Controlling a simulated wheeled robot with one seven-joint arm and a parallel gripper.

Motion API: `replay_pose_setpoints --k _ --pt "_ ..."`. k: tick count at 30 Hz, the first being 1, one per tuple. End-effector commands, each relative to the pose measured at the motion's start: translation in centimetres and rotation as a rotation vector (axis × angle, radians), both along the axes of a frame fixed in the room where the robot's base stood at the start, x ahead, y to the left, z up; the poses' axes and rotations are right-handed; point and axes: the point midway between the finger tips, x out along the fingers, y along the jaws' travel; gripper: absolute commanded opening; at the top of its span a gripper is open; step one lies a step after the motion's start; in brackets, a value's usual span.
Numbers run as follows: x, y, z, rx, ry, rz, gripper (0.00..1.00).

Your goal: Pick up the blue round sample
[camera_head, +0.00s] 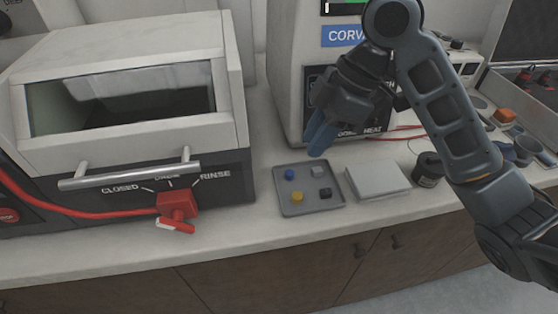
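The blue round sample (290,174) sits in the back left part of a shallow grey tray (312,209) on the counter. A yellow sample (297,196), a grey block (318,171) and a black block (325,193) lie in the same tray, apart from it. My gripper (318,138) hangs above and behind the tray, to the right of the blue sample and not touching it. Its blue fingers point down. I cannot tell from this view whether they are apart or closed. Nothing shows between them.
A large white machine (125,100) with a handle and a red valve (177,205) stands left of the tray. A white flat box (378,180) and a dark jar (428,168) stand to the right. The press marked HEAT (308,70) rises behind. The counter front is clear.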

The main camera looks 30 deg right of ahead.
Motion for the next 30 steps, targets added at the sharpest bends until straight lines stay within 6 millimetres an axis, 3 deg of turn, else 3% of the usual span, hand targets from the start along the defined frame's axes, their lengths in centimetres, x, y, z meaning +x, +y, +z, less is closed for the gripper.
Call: replay_pose_setpoints --k 19,28,30 --pt "1.0 3.0 -6.4 -0.001 0.002 -0.001 0.26" --pt "1.1 3.2 -7.0 -0.002 0.001 0.001 0.26" --pt "1.1 3.2 -6.9 -0.001 0.001 0.0 0.21"
